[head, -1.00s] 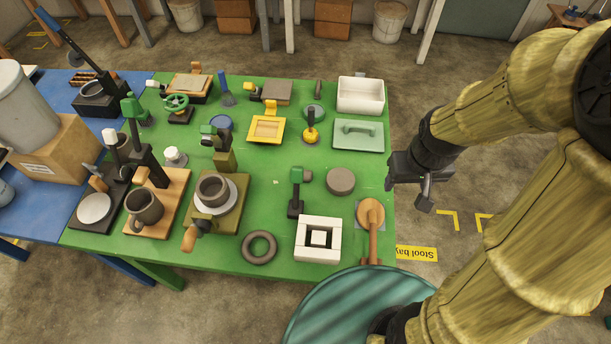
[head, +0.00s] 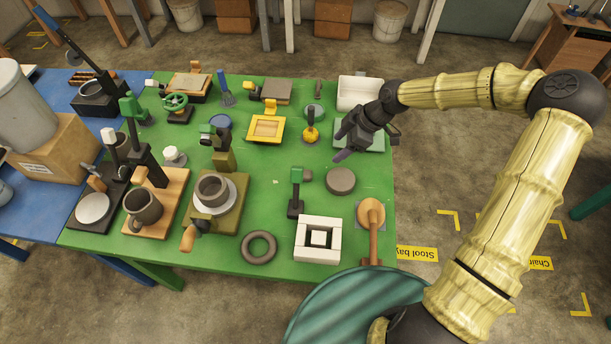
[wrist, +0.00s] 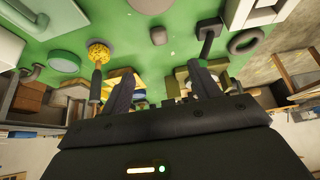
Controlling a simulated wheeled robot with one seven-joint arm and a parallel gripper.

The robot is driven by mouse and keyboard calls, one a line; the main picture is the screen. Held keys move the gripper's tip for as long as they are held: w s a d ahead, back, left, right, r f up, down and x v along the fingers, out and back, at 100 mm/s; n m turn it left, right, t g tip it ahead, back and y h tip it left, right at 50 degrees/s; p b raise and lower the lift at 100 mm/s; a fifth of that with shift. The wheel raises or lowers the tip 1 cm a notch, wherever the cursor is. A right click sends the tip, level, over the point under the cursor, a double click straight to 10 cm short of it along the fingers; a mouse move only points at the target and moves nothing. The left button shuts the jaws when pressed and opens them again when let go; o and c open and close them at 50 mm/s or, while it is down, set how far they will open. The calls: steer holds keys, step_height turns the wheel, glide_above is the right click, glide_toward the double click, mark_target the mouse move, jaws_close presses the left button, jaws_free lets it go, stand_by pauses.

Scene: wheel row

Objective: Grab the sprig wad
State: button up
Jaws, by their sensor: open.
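I cannot tell for sure which piece is the sprig wad. A small grey-brown lump (head: 306,174) shows beside a green-headed tool (head: 296,178); it looks like a separate rounded lump on the green top in the wrist view (wrist: 158,35). A larger grey-brown disc (head: 341,180) lies flat to its right. My gripper (head: 340,147) is open and empty above the right part of the green table, over the pale green board (head: 372,138). Its two fingers also show in the wrist view (wrist: 162,90), apart from the lump. The gripper hides part of the board.
A yellow ball with a dark handle (head: 310,134) stands just left of my gripper. A white tray (head: 357,94) is behind it. A white block frame (head: 317,253), a dark ring (head: 258,247) and a wooden-handled tool (head: 371,213) lie near the front edge. Small bare green patches lie between pieces.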

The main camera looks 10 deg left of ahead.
steer(key=shift+a, duration=0.1)
steer(key=p, duration=0.2)
glide_toward(306, 174)
steer(key=x, duration=0.3)
steer(key=shift+s+a, duration=0.1)
steer(key=shift+s, duration=0.1)
steer(key=shift+f, duration=0.1)
steer(key=shift+p+x, duration=0.8)
steer(key=shift+x, duration=1.7)
steer(key=shift+w, duration=0.1)
steer(key=shift+c, duration=0.2)
steer(key=c, duration=1.1)
